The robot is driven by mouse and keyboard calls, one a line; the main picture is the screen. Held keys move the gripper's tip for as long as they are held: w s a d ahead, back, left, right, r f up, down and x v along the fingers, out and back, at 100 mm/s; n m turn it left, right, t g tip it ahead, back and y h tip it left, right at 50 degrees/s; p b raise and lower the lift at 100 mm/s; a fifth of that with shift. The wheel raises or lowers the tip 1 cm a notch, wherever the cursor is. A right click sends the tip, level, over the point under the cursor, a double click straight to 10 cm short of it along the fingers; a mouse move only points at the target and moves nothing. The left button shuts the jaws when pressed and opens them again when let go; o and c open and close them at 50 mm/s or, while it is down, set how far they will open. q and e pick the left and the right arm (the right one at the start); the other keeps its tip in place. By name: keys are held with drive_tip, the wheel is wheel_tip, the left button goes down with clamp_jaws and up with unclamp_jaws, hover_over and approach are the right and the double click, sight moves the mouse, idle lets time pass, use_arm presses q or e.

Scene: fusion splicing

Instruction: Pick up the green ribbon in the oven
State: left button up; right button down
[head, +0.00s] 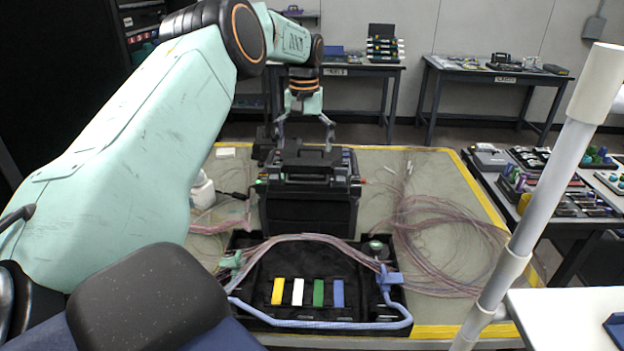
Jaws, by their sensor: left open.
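The black splicer box (308,215) stands upright in the middle of the work table. A dark handle-like part is on its top, where an oven could be, but I cannot make out an oven opening or a green ribbon in it. My left gripper (306,141) hangs fingers-down just above the top rear of the box. Its fingers are spread, with nothing visible between them; whether they touch the box is unclear. A green strip (319,292) lies in the black tray (375,322) in front, between a white strip (298,292) and a blue strip (338,293). My right gripper is out of view.
A yellow strip (277,291) is also in the tray. Pink cables (445,240) lie coiled right of the box, and a blue tube (320,323) runs along the tray front. A white bottle (202,190) stands at left. A pale pole (545,185) crosses the right side.

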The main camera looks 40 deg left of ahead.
use_arm(q)
drive_tip(key=m, duration=0.1)
drive_tip(key=w+m, duration=0.1)
drive_tip(key=shift+f+m, duration=0.3)
drive_tip(key=shift+m, duration=0.1)
drive_tip(key=shift+s+a+m, duration=0.1)
drive_tip(key=shift+a+m, duration=0.05)
drive_tip(key=shift+m, duration=0.35)
drive_tip(key=shift+s+f, duration=0.15)
drive_tip(key=shift+f, duration=0.1)
drive_tip(key=f, duration=0.4)
drive_tip(key=w+f, duration=0.1)
drive_tip(key=f, duration=0.1)
drive_tip(key=shift+d+f, duration=0.2)
drive_tip(key=shift+s+f, duration=0.15)
drive_tip(key=shift+f, duration=0.2)
